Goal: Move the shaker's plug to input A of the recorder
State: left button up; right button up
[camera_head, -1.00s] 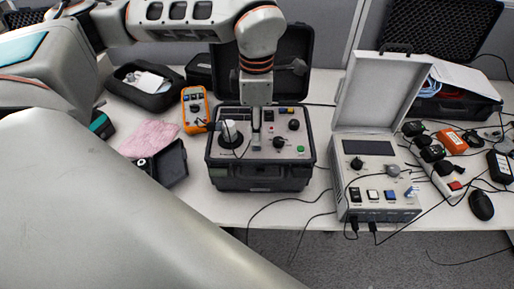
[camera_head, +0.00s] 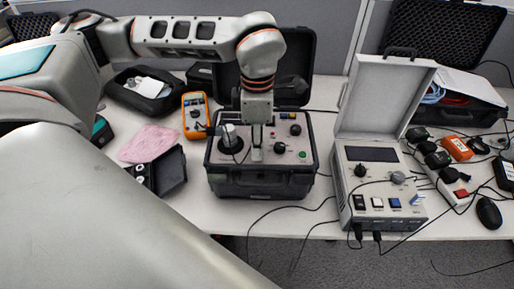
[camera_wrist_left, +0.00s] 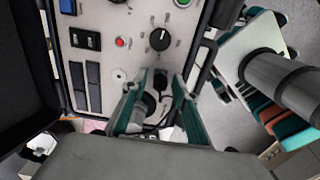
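The shaker (camera_head: 262,187) is a black open case with a grey control panel, in the middle of the table. My left gripper (camera_head: 257,153) points down at its panel. In the left wrist view, the teal fingers of the left gripper (camera_wrist_left: 161,80) are apart, on either side of a small black plug (camera_wrist_left: 160,88) at the panel; gaps seem to show beside it. Its cable runs back between the fingers. The recorder (camera_head: 375,175) is a grey box with a raised lid and dark display, to the right. Two black plugs (camera_head: 358,231) sit at its front. My right gripper is out of view.
A yellow multimeter (camera_head: 195,115) and a pink cloth (camera_head: 149,143) lie left of the shaker. Right of the recorder are a power strip (camera_head: 450,188), an orange device (camera_head: 456,149) and a black mouse (camera_head: 489,213). Loose cables (camera_head: 287,211) hang over the front edge.

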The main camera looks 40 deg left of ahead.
pick_arm(q)
grip_shut()
jog(key=n, duration=0.3)
jog(key=shift+n+b, duration=0.3)
jog(key=shift+n, duration=0.1)
jog(key=shift+n, duration=2.2)
